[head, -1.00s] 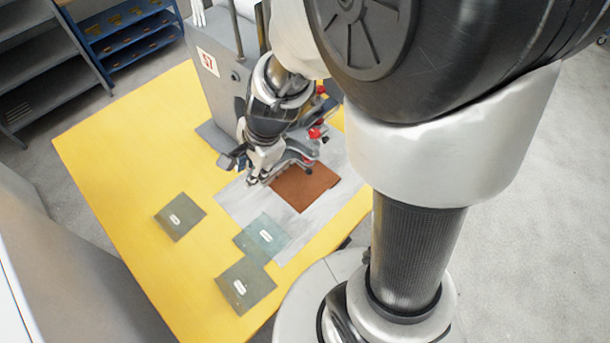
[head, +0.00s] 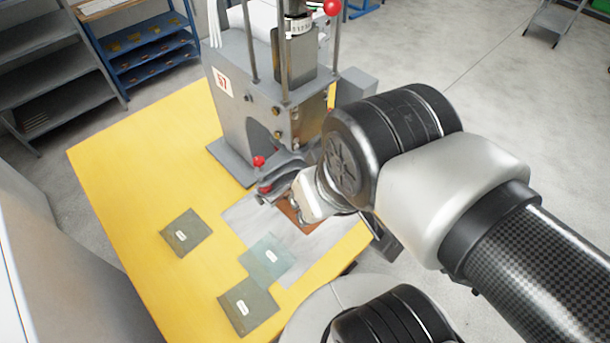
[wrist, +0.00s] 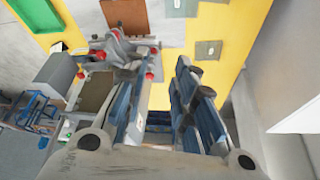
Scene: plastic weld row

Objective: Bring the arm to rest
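My gripper (wrist: 168,60) shows in the wrist view with its two blue-grey fingers apart and nothing between them. In the head view my arm covers the right part of the work area, and the gripper's fingers cannot be made out there. The grey welding press (head: 255,85), marked 57, stands at the back of the yellow table (head: 120,165). Its red-knobbed parts (wrist: 120,48) show left of my fingers in the wrist view.
Two olive labelled pieces lie on the table, one to the left (head: 186,232) and one at the front (head: 248,306). A teal labelled piece (head: 267,260) lies beside the front one. A brown sheet (head: 290,212) is partly hidden by my arm. Shelves (head: 150,45) stand behind.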

